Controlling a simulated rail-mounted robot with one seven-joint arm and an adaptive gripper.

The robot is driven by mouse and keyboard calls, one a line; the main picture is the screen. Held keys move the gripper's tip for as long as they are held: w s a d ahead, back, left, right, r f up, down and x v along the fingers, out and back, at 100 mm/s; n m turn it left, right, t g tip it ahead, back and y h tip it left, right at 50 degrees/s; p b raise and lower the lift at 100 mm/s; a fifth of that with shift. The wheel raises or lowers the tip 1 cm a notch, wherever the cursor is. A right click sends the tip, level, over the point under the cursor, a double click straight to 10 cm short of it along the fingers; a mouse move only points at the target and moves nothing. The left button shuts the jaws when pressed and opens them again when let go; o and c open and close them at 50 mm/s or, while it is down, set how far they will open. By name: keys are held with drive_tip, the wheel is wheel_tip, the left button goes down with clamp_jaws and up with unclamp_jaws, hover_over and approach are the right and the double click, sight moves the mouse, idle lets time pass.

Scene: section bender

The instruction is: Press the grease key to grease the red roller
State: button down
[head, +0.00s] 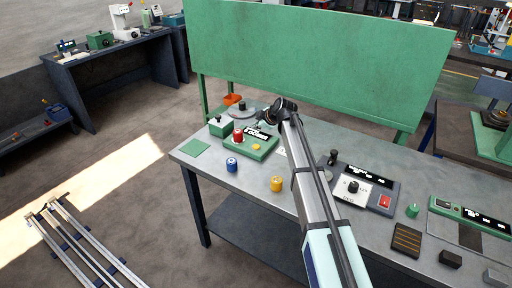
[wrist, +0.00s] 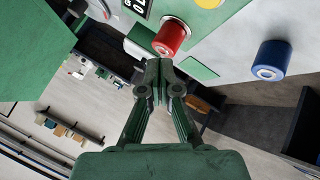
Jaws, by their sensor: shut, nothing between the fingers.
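The red roller (head: 238,135) stands at the left end of a green unit (head: 262,154) on the bench. In the wrist view the red roller (wrist: 171,38) is just beyond my fingertips, slightly right of them. The green unit has a dark display with white marks (head: 259,134) and a yellow key (head: 256,147); its lettering is too small to read, so I cannot tell if this is the grease key. In the wrist view a yellow round part (wrist: 208,3) is cut off by the top edge. My gripper (wrist: 158,72) is shut and empty, apart from the roller.
A blue roller (head: 232,165) and a yellow roller (head: 276,184) stand in front of the unit. A green box (head: 220,127) is at its left. A grey control box (head: 366,190) with a red switch is to the right. A large green panel (head: 320,60) rises behind the bench.

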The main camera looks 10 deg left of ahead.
drive_tip(key=b, duration=0.1)
hover_over(257, 147)
wheel_tip(257, 147, down, 7)
drive_tip(key=shift+a+r, duration=0.1)
drive_tip(key=shift+r, duration=0.1)
drive_tip(key=shift+f+b, duration=0.5)
drive_tip(key=shift+b, duration=0.15)
drive_tip(key=shift+f+b, duration=0.85)
drive_tip(key=shift+b, duration=0.4)
idle(1.4)
idle(0.4)
drive_tip(key=shift+r, duration=0.85)
drive_tip(key=shift+r+p, duration=0.3)
drive_tip(key=shift+r, duration=2.2)
drive_tip(key=shift+w, duration=0.1)
